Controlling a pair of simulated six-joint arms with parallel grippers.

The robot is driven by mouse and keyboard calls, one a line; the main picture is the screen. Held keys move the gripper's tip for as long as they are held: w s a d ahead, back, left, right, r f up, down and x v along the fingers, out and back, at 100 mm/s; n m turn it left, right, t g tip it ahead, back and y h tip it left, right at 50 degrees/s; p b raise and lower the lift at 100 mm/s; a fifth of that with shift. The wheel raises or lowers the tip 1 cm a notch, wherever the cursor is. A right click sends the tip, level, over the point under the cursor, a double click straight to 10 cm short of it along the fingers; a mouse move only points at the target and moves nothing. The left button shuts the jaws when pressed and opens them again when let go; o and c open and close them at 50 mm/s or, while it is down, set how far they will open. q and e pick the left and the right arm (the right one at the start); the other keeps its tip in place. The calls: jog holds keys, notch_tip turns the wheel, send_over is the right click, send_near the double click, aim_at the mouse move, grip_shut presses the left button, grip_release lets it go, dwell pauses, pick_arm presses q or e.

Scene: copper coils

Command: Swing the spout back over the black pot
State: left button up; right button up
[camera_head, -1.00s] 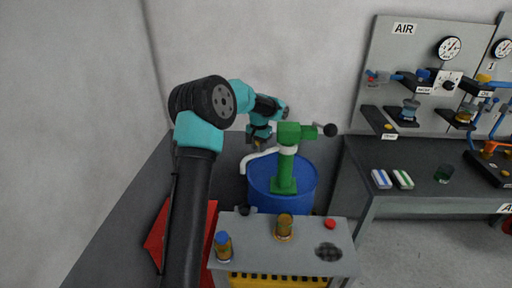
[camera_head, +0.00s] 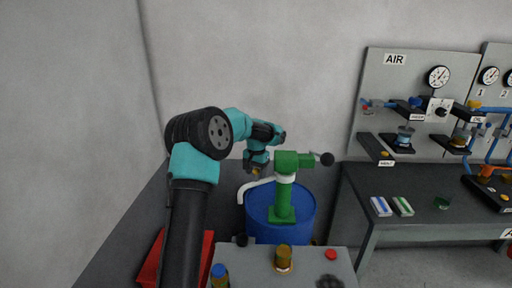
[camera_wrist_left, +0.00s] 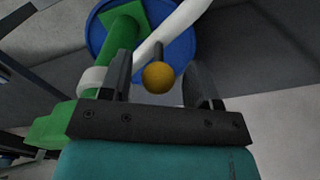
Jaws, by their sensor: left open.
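The white spout (camera_head: 245,188) reaches out to the left from the green pump (camera_head: 284,190), which stands upright on a blue drum (camera_head: 256,225). In the left wrist view the spout (camera_wrist_left: 173,28) runs beyond my fingers. A yellow ball knob (camera_wrist_left: 158,77) on a dark stem shows between the fingers. My left gripper (camera_head: 256,172) is at the spout, left of the pump; in the wrist view its fingers (camera_wrist_left: 163,80) are apart, with a gap beside the knob. I cannot make out the black pot. My right gripper is out of view.
A grey-topped cart (camera_head: 308,262) with small brass cups and a red button (camera_head: 331,254) stands in front of the drum. A red object (camera_head: 150,265) lies behind my left arm. A dark workbench (camera_head: 415,190) with a gauge panel is at the right.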

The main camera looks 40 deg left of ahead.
pick_arm(q)
notch_tip(320, 180, up, 16)
dwell(0.5)
jog(key=shift+f, duration=0.15)
